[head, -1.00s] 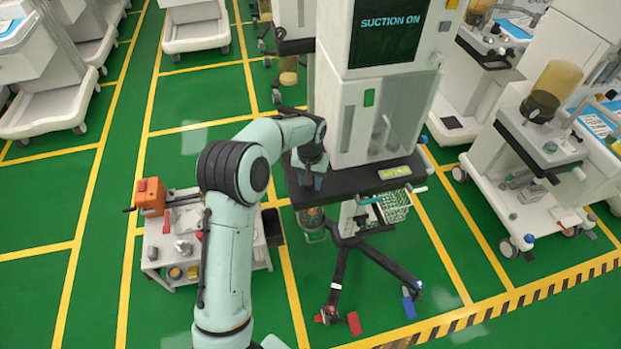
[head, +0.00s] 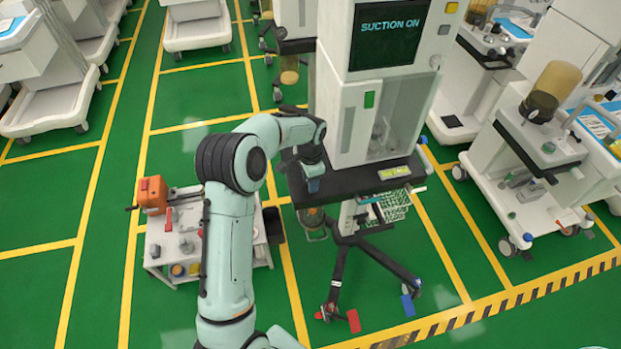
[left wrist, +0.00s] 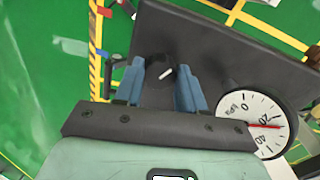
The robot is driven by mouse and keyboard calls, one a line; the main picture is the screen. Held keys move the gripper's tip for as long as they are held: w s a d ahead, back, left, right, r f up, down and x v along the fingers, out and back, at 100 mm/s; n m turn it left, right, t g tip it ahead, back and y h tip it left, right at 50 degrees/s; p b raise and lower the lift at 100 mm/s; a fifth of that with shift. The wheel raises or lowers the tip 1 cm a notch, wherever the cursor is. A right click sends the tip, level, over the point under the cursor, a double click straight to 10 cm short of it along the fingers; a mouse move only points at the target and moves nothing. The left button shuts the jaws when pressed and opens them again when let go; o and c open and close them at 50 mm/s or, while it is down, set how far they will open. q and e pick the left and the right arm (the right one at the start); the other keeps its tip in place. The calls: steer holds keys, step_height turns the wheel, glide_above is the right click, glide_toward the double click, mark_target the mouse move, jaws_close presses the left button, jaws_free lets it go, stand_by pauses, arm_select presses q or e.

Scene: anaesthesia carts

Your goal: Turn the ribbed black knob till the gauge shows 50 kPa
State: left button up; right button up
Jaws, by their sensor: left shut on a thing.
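The black knob (left wrist: 166,73) shows in the left wrist view between the blue fingers of my left gripper (left wrist: 160,86), with a white mark pointing to the lower left. The gripper is shut on the knob. The round white gauge (left wrist: 256,124) is at the right of that view; its red needle points right, close to the 20 mark, and part of its dial is cut off. In the head view my left gripper (head: 313,184) is at the left end of the suction cart's (head: 385,175) dark shelf, and the knob is hidden. My right gripper is not in view.
A low cart with an orange device (head: 152,195) stands to the left. Other carts stand at the right and back. Green floor is open at the left.

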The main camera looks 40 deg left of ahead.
arm_select(q)
steer(key=shift+m, duration=1.2)
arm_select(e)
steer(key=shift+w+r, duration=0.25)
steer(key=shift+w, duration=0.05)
arm_select(q)
steer(key=o, duration=1.1)
steer(key=shift+c, duration=0.2)
steer(key=shift+r, duration=0.1)
step_height(320, 180, up, 13)
steer(key=p, duration=0.1)
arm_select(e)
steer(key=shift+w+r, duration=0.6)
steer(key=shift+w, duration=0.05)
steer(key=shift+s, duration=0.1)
